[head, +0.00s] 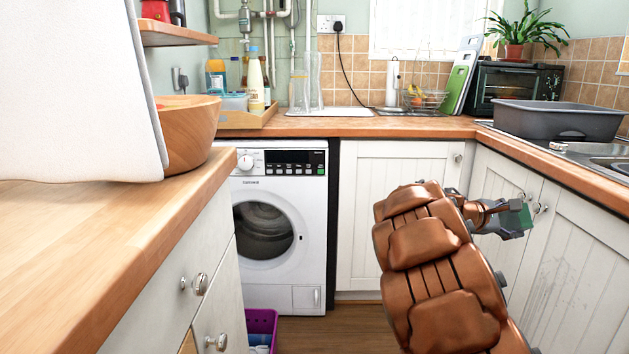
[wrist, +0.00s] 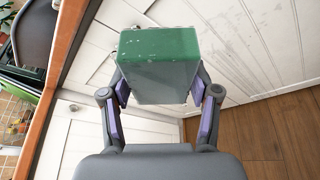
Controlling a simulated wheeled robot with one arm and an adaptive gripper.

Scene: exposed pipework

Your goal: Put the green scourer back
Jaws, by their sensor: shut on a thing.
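My gripper (head: 514,217) is shut on the green scourer (wrist: 160,45), a block with a green face and greyish sides. In the wrist view, my gripper (wrist: 160,90) has a finger pressed on each side of it. In the head view, the scourer (head: 525,215) shows as a small green patch at the gripper's tip, partly hidden by the fingers. It is held in the air in front of the white cabinet doors, below the level of the worktop.
The wooden worktop (head: 405,126) runs along the back and right. A grey basin (head: 558,120) stands by the sink (head: 608,158) at right. A washing machine (head: 278,235) is at the back. A near counter (head: 75,250) blocks the left. A purple basket (head: 262,325) sits on the floor.

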